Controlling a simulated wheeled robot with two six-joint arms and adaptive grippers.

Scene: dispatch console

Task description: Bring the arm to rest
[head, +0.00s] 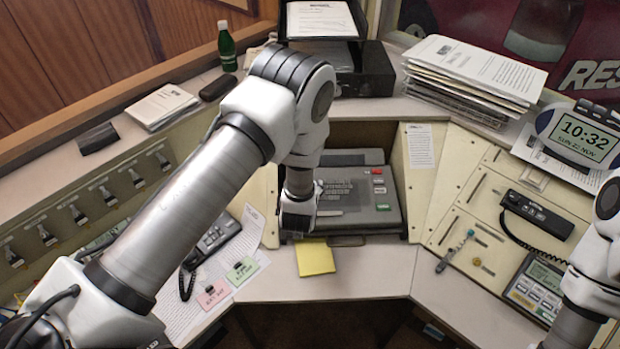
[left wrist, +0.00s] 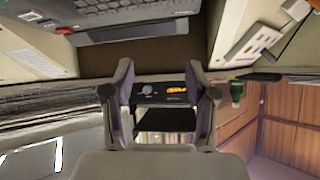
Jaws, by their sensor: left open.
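My left arm (head: 190,205) reaches from the lower left across the head view. Its hand hangs in front of the grey console unit with a keyboard (head: 340,195), above the desk's inner edge. In the left wrist view my left gripper (left wrist: 161,92) is open, with its two fingers apart and nothing held between them. A dark box with an orange mark shows beyond the gap. Part of the keyboard unit shows at the top of that view (left wrist: 125,12). My right arm (head: 597,265) shows only in part at the right edge, and its gripper is out of frame.
A yellow note (head: 316,257) lies just below the left hand. A telephone handset (head: 538,214) and a clock (head: 583,137) are at the right. A paper stack (head: 475,70), black tray (head: 365,75) and green bottle (head: 227,47) stand at the back.

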